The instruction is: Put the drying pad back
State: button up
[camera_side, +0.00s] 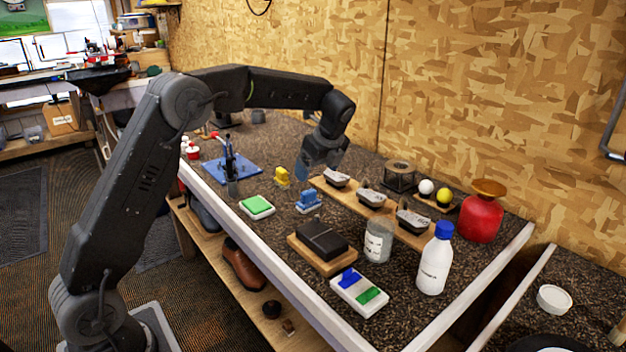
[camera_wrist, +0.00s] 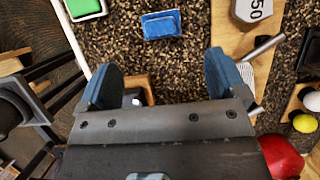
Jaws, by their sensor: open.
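No item is labelled as the drying pad, and I cannot tell for sure which one it is. A green pad in a white tray (camera_side: 257,206) lies near the table's left edge; its corner shows in the wrist view (camera_wrist: 84,8). A white tray with blue and green pieces (camera_side: 359,292) lies at the front. A small blue block (camera_side: 308,202) stands between the green pad and the club-head board; it also shows in the wrist view (camera_wrist: 160,25). My gripper (camera_side: 308,168) is above the table behind the blue block. Its blue-tipped fingers (camera_wrist: 162,78) are apart, with nothing between them.
Club heads sit on a wooden board (camera_side: 408,236). A dark block on wood (camera_side: 322,240), a glass jar (camera_side: 378,241), a white bottle (camera_side: 435,260) and a red container (camera_side: 481,218) crowd the front right.

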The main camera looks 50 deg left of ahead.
jog(key=s+d+r+n+t+h, duration=0.1)
jog(key=s+d+r+n, duration=0.35)
jog(key=s, duration=0.25)
jog(key=s+d+r+n+t+h, duration=0.1)
jog(key=s+d+r+n+t, duration=0.15)
jog(key=s+d+r, duration=0.35)
jog(key=s+d+f+n+t+h, duration=0.1)
jog(key=s+d+f+n, duration=0.1)
jog(key=s+n, duration=0.3)
jog(key=s+d+f+n+t+h, duration=0.1)
jog(key=s+n, duration=0.5)
jog(key=s, duration=0.7)
notch_tip(320, 180, down, 2)
jog(key=shift+s+d+f+h, duration=0.15)
jog(key=shift+d+h, duration=0.15)
jog(key=shift+d, duration=0.6)
